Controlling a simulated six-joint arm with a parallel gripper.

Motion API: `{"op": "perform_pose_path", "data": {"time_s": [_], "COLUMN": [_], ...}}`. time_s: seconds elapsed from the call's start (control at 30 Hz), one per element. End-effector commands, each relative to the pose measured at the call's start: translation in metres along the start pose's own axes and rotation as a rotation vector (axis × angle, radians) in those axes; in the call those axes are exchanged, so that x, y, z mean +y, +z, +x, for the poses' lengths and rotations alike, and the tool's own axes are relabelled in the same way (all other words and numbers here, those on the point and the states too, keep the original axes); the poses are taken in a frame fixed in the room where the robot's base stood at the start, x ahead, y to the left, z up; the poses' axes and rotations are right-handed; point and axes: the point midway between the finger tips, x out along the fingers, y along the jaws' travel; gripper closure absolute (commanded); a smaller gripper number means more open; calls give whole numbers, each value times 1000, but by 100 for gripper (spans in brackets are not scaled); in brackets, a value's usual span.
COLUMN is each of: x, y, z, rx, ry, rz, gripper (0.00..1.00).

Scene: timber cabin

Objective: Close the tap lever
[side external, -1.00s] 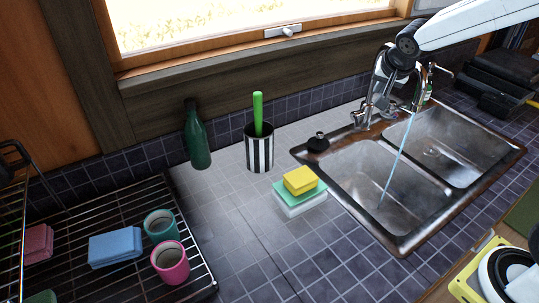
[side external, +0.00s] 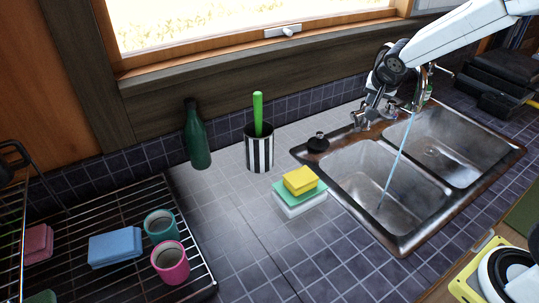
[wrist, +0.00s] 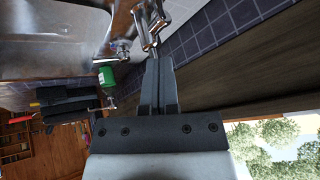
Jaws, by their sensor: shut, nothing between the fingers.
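The chrome tap (side external: 361,116) stands at the back edge of the sink. A stream of water runs from it into the near basin. In the wrist view, slim chrome tap parts (wrist: 152,22), which look like the lever, lie just beyond my fingertips. My gripper (wrist: 157,58) is shut and empty, its fingers pointing at these parts. I cannot tell whether they touch. In the side view my gripper (side external: 371,107) is at the tap and covers part of it, so the lever is not clearly seen there.
The double sink (side external: 345,207) lies below my arm. A black plug (side external: 318,143), stacked sponges (side external: 299,190), a striped cup (side external: 259,152) and a green bottle (side external: 197,137) stand to the left. A green soap bottle (wrist: 106,77) is near the tap. The window wall runs behind.

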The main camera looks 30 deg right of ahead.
Motion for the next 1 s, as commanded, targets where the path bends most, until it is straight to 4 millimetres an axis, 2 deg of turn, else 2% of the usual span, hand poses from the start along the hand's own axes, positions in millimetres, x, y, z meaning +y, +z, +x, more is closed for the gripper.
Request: {"op": "perform_pose_path", "data": {"time_s": [0.33, 0.6, 1.0], "x": [0, 0, 0], "y": [1, 17, 28], "z": [41, 56, 67], "rx": [-2, -2, -1], "ry": [1, 0, 0], "rz": [0, -1, 0], "gripper": [100, 100, 100]}}
